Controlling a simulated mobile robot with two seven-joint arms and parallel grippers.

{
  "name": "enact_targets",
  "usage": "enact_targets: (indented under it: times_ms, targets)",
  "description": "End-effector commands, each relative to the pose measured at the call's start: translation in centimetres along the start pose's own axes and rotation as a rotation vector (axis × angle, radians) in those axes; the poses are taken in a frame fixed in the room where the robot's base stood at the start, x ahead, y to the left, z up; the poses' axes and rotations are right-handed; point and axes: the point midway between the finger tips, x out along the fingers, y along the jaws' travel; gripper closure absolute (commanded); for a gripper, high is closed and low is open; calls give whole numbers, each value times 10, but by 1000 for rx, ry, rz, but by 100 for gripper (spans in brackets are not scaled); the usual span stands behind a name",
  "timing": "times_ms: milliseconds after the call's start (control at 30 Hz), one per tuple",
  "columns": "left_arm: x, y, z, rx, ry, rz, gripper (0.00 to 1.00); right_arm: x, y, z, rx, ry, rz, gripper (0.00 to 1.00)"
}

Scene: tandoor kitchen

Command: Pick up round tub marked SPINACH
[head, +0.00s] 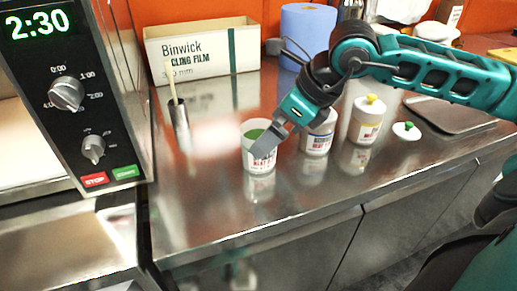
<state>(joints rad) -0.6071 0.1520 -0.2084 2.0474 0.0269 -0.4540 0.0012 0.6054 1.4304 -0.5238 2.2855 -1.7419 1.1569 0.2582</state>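A small round white tub (259,160) with green contents stands on the steel counter, left of the other tubs. Its label has dark and red print that I cannot read for sure. My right gripper (266,143) comes down from the upper right, its grey finger over the tub's near right rim and partly hiding the green contents. I cannot tell whether it is open or shut, or touching the tub. A second round white tub (318,138) stands just right of it. A third tub (367,118) has a lid with a yellow knob. My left gripper is out of view.
A cling film box (203,52) and a blue roll (307,30) stand at the back. A metal holder with a stick (181,125) is left. A white lid with green knob (407,131) lies right. An oven panel (82,100) borders the left. The front counter (240,225) is clear.

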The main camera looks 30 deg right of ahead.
Motion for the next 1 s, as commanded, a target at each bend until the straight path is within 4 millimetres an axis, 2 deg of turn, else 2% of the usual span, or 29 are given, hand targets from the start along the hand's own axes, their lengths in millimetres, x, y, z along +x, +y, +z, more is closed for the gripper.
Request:
enact_targets:
  times_ms: [167,433,733,767,1000]
  targets:
    - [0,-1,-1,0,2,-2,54,11,1,1,1,0,3,0]
    - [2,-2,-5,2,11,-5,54,48,2,2,1,0,3,0]
    - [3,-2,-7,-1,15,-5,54,55,1,2,0,0,0,0]
    - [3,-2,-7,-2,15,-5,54,55,1,2,0,0,0,1]
    - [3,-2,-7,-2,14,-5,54,54,1,2,0,0,0,24]
